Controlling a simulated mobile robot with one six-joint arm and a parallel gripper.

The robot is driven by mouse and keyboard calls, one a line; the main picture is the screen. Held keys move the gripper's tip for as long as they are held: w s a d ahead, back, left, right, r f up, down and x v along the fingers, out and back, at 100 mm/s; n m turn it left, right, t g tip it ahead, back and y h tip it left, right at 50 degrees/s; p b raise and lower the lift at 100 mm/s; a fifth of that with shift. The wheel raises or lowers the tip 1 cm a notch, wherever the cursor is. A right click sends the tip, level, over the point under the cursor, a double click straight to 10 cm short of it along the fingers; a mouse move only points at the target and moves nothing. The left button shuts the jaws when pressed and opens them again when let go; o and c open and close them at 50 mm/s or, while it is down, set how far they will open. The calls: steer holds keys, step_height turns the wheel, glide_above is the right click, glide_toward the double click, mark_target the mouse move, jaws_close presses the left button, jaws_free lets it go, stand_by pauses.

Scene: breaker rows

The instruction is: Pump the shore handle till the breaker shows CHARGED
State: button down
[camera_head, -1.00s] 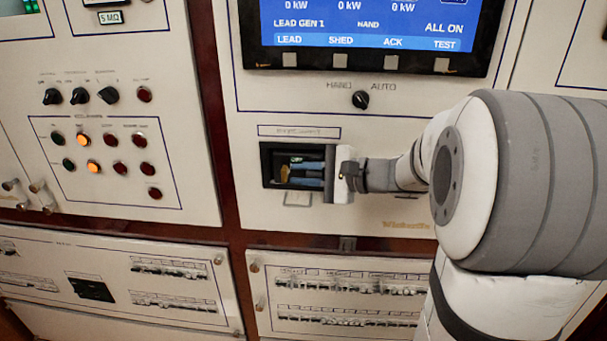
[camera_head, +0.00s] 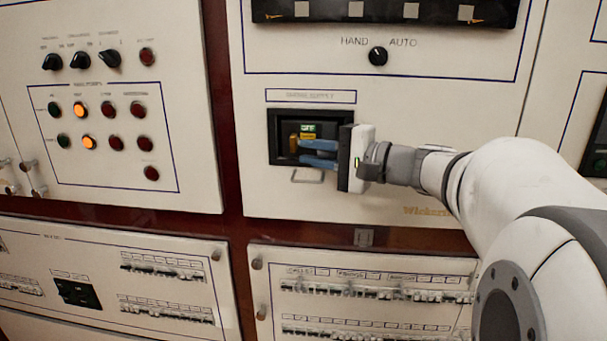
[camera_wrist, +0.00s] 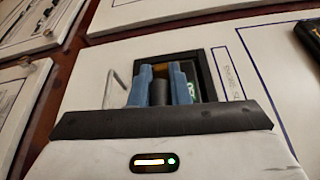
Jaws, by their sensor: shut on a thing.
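The shore breaker (camera_head: 283,122) sits in a dark recess under a framed label in the head view. A small green window on it reads OFF (camera_head: 308,128), with a small yellow flag below it whose wording is too small to read. My gripper (camera_head: 319,154) reaches in from the right, its blue fingers in the lower part of the recess. In the wrist view the fingers are closed on both sides of a dark, rounded handle (camera_wrist: 159,91). In the head view the fingers and palm hide most of the handle and the recess's right side.
A thin metal loop (camera_head: 306,178) projects below the recess. A HAND/AUTO knob (camera_head: 378,56) is above. A panel with lamps, two lit orange, and selector knobs (camera_head: 80,62) is at left. Breaker rows (camera_head: 375,289) lie below.

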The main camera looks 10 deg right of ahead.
steer(key=shift+s+f+n+b, duration=0.1)
steer(key=shift+f+n+b, duration=0.3)
steer(key=shift+b, duration=0.75)
steer(key=shift+r, duration=0.1)
steer(key=c, duration=1.4)
jaws_free()
steer(key=shift+o, duration=0.2)
steer(key=v, duration=0.7)
steer(key=shift+s+d+p, duration=0.25)
steer(key=shift+s+p, duration=0.05)
